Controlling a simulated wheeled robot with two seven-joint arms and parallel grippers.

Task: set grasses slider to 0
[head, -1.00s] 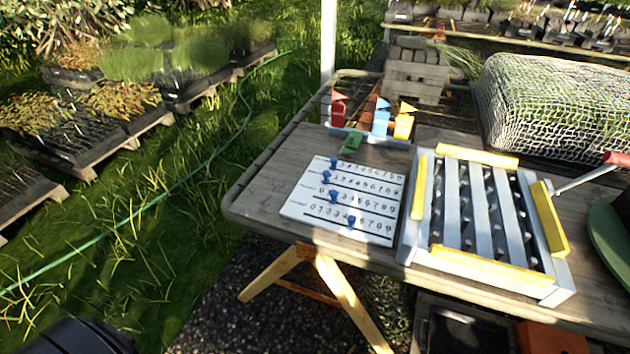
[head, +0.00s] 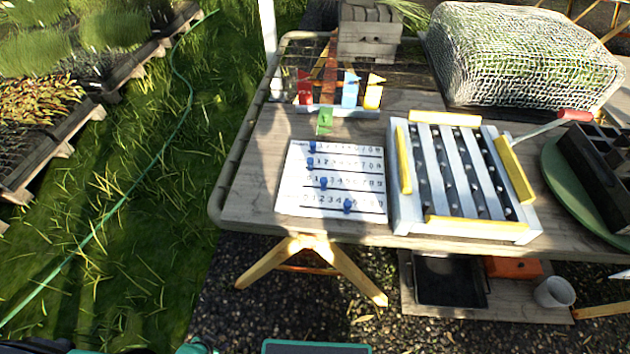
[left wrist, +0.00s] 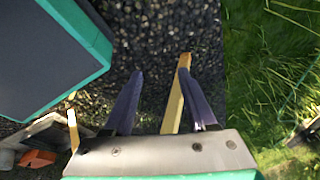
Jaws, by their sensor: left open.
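A white slider board (head: 288,205) lies on the wooden table (head: 250,195). It has rows of printed digits, each with a blue knob. The top knob (head: 312,147) and the second knob (head: 310,162) sit near the left ends of their rows. The third knob (head: 323,183) is a little further right, and the bottom knob (head: 347,206) is near mid-row. The row names are too small to read, so I cannot tell which is grasses. My left gripper (left wrist: 160,75) is open and empty above dark gravel, away from the board. My right gripper is not in view.
A grey slatted frame with yellow bars (head: 480,228) stands right of the board. A green card (head: 324,122) and colored flags (head: 349,92) are behind it. A netted block (head: 520,55) stands at the back right. A wooden trestle leg (head: 345,272) is below the table.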

